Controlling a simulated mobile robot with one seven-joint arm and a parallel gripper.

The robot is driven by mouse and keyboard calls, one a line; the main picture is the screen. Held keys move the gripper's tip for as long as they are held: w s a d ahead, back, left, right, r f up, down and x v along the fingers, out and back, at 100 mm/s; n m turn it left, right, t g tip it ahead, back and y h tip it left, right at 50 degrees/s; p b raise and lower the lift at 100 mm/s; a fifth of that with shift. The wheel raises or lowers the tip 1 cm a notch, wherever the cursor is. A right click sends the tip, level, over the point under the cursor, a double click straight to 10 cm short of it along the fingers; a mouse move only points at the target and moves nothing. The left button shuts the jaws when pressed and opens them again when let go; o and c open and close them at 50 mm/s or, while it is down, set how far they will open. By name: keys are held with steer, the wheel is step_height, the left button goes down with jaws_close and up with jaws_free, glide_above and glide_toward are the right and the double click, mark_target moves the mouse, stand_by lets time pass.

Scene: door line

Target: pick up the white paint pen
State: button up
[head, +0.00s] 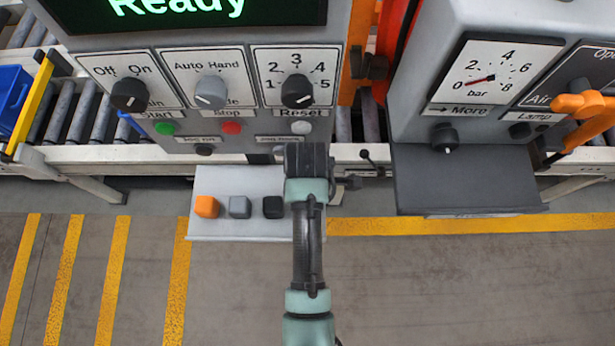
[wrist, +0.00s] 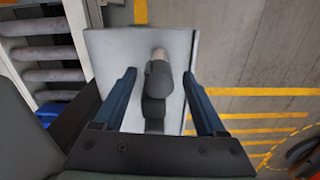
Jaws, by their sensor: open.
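My gripper is open and holds nothing. In the head view my arm covers the right part of the shelf, and the cylinder is hidden there.
A control panel with knobs (head: 211,92) rises behind. A dark ledge (head: 465,180) juts out at right. The floor in front is clear.

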steer(key=shift+d+f+p, duration=0.1)
steer(key=shift+f+p, duration=0.2)
steer(key=shift+f, duration=1.55)
jaws_close()
